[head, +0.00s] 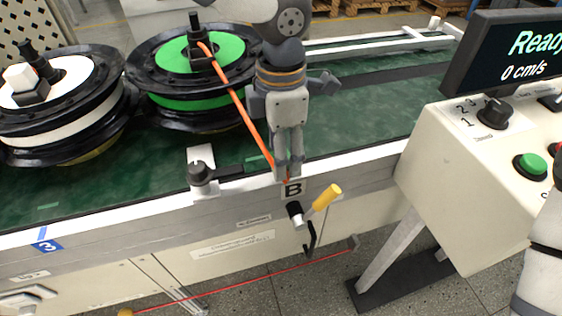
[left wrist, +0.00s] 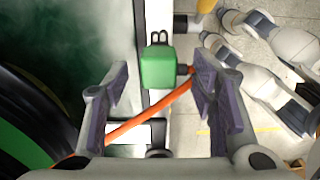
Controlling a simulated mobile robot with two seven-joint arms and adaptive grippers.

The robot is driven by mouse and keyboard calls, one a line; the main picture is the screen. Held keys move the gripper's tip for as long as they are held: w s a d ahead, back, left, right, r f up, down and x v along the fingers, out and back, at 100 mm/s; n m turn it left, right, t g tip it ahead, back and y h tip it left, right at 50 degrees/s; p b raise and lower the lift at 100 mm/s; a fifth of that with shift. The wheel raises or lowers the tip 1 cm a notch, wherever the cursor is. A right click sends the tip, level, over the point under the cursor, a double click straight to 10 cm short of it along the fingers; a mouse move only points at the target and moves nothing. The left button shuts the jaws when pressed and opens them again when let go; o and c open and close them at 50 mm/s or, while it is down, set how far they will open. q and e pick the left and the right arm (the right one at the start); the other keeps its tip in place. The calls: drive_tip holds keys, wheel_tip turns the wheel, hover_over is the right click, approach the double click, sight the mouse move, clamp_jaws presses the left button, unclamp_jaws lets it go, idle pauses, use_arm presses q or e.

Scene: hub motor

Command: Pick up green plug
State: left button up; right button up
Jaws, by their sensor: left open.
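The green plug (left wrist: 158,68) shows in the left wrist view as a green block with dark prongs at its far end. An orange cable (left wrist: 150,118) runs from its right side. In the head view the cable (head: 238,105) leads from the green hub motor (head: 200,52) to my left gripper's tips, and the plug is mostly hidden there. My left gripper (head: 287,174) points down at the conveyor's front edge above the "B" label. In the left wrist view its open fingers (left wrist: 160,75) stand on both sides of the plug, with gaps visible. My right gripper is out of view.
A white hub motor (head: 60,90) sits left of the green one on the green conveyor belt (head: 365,115). A clamp (head: 200,172) stands on the front rail. A control box (head: 480,180) stands at right.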

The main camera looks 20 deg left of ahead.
use_arm(q)
drive_tip(key=shift+f, duration=0.85)
clamp_jaws()
